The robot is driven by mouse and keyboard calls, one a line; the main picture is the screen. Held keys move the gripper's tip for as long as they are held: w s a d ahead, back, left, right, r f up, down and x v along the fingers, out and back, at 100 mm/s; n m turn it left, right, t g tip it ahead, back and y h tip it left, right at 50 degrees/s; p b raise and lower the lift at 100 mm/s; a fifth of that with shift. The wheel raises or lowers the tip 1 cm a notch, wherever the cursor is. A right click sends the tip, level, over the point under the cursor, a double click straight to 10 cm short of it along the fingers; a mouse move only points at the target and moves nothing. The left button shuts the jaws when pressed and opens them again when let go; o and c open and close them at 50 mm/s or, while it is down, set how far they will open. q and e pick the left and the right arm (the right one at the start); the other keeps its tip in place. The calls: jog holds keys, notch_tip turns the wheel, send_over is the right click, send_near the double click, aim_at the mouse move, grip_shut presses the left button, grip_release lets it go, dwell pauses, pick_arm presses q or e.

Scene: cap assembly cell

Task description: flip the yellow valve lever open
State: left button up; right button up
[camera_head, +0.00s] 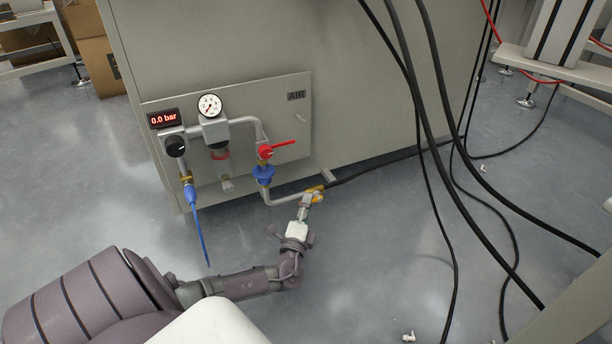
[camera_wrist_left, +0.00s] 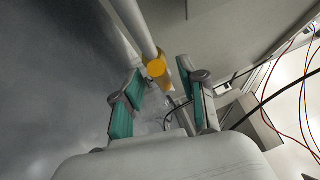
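The yellow valve lever (camera_head: 314,189) is at the low end of the grey pipe, at the foot of the cabinet. In the left wrist view its yellow part (camera_wrist_left: 157,68) shows at the pipe, just beyond the fingertips. My left gripper (camera_head: 309,199) is right at the lever, reaching it from the front. In the left wrist view the left gripper (camera_wrist_left: 160,77) has its green-padded fingers apart, with the yellow part between their tips. I cannot tell whether a finger touches it. My right gripper is not in view.
The air panel (camera_head: 296,115) carries a gauge (camera_head: 209,105), a display (camera_head: 163,118) reading 0.0 bar, a red lever (camera_head: 284,146) and a blue hose (camera_head: 199,222). Black cables (camera_head: 424,140) hang to the right. The floor (camera_head: 375,245) right of my left arm is mostly clear.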

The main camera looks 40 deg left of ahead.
pick_arm(q)
jog(key=v, duration=1.2)
dwell(0.4)
